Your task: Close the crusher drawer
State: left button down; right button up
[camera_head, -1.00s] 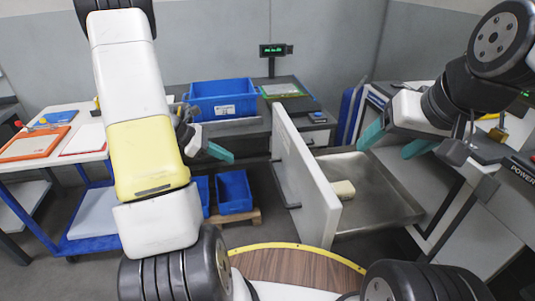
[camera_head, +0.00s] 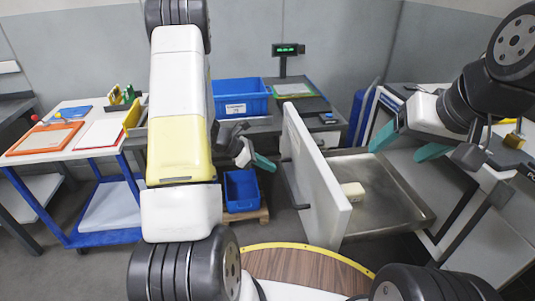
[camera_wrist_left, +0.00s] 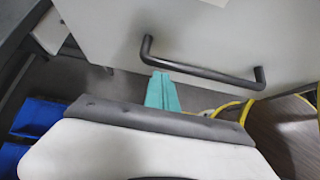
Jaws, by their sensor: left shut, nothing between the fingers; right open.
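The crusher drawer is pulled out. Its metal tray (camera_head: 395,205) is open at the top, and its white front panel (camera_head: 315,190) stands upright on the left side. My left gripper (camera_head: 264,163) is shut and empty, just left of the panel's outer face. In the left wrist view its closed teal fingers (camera_wrist_left: 162,92) point at the panel (camera_wrist_left: 215,35), beside the dark bar handle (camera_wrist_left: 205,72); contact cannot be told. My right gripper (camera_head: 404,146) is open and empty above the tray's far right side.
A blue bin (camera_head: 240,98) and a scale with a green display (camera_head: 288,50) stand on the back counter. Another blue bin (camera_head: 241,190) sits on a low pallet. A blue-framed table (camera_head: 80,140) with boards is at the left.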

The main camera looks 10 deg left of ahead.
pick_arm(q)
jog(key=shift+w+d+r, duration=0.1)
jog(key=shift+d, duration=0.1)
jog(key=shift+d, duration=0.1)
jog(key=w+d, duration=0.4)
jog(key=d, duration=0.7)
jog(key=w+d, duration=0.5)
jog(key=d, duration=0.6)
jog(key=w+d, duration=0.4)
jog(key=d, duration=0.7)
jog(key=shift+w+d, duration=0.1)
jog(key=shift+w, duration=0.2)
jog(key=shift+d, duration=0.1)
jog(key=shift+d+r, duration=0.1)
jog(key=shift+r, duration=0.05)
